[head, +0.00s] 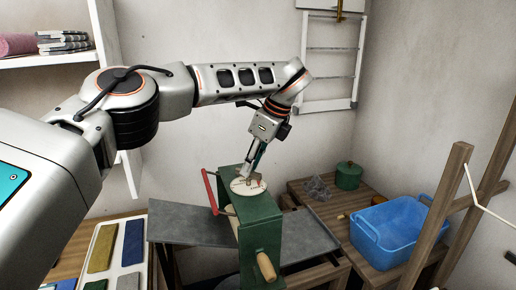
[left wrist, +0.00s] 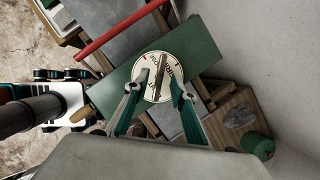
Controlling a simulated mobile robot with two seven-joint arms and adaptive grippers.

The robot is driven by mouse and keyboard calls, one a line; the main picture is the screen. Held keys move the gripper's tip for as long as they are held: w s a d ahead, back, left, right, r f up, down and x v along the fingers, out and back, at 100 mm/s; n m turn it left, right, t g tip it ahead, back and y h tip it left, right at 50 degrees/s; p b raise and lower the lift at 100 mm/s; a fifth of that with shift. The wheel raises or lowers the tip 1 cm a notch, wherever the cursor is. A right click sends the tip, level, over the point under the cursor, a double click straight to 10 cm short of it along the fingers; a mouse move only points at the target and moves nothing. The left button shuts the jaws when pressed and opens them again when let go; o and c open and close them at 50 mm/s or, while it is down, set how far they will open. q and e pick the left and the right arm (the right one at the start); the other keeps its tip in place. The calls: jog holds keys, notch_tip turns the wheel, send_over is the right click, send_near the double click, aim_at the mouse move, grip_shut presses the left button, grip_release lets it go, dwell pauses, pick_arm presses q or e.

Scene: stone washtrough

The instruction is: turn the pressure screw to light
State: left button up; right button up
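The pressure screw (left wrist: 158,75) is a narrow grey-brown bar standing across a round cream dial (left wrist: 150,92) with dark markings and small red marks. The dial sits on top of a green mangle (head: 260,235), also seen in the left wrist view (left wrist: 205,48). My left gripper (left wrist: 155,92) points down over the dial. Its two fingers are apart, one on each side of the bar, with gaps showing. In the head view the left gripper (head: 257,167) partly covers the screw. The dial's lettering is too small to read surely. My right gripper is in neither view.
A red crank bar (head: 209,190) stands at the mangle's left side, and a wooden handle (head: 266,267) sticks out in front. Grey trays (head: 190,224) extend either side. A blue tub (head: 390,232) and a green pot (head: 348,176) stand right. A wooden frame (head: 440,215) rises far right.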

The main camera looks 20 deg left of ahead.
pick_arm(q)
jog(key=v, duration=1.1)
jog(key=shift+s+a, duration=0.1)
